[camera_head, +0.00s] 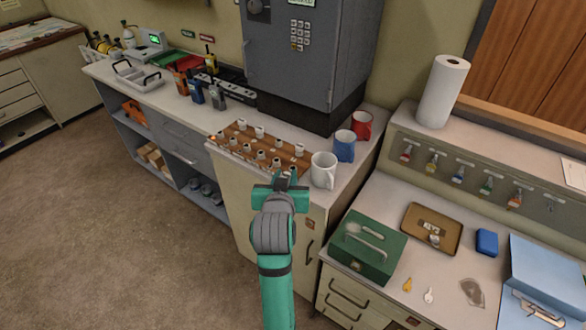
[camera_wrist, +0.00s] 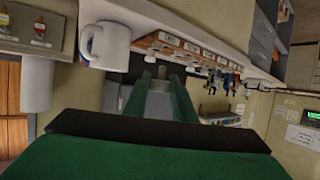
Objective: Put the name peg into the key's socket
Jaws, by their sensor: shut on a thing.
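My gripper (camera_head: 281,184) is shut in front of the wooden peg board (camera_head: 290,156), level with its near right end. It appears to hold a name peg, mostly hidden by the fingers; in the wrist view the fingers (camera_wrist: 157,95) reach forward around something grey. The board carries several white pegs in rows, and it also shows at the top of the wrist view (camera_wrist: 180,46). The key rack (camera_head: 420,140) is on the right, with several colored key tags hanging in a row; some tags show at the wrist view's upper left (camera_wrist: 40,30). I cannot make out its sockets.
A white mug (camera_head: 323,170) stands close right of my gripper, with a blue mug (camera_head: 344,146) and a red mug (camera_head: 362,126) behind. A grey safe (camera_head: 310,70) rises behind the board. A green box (camera_head: 368,247) and tray (camera_head: 409,220) sit on the right desk.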

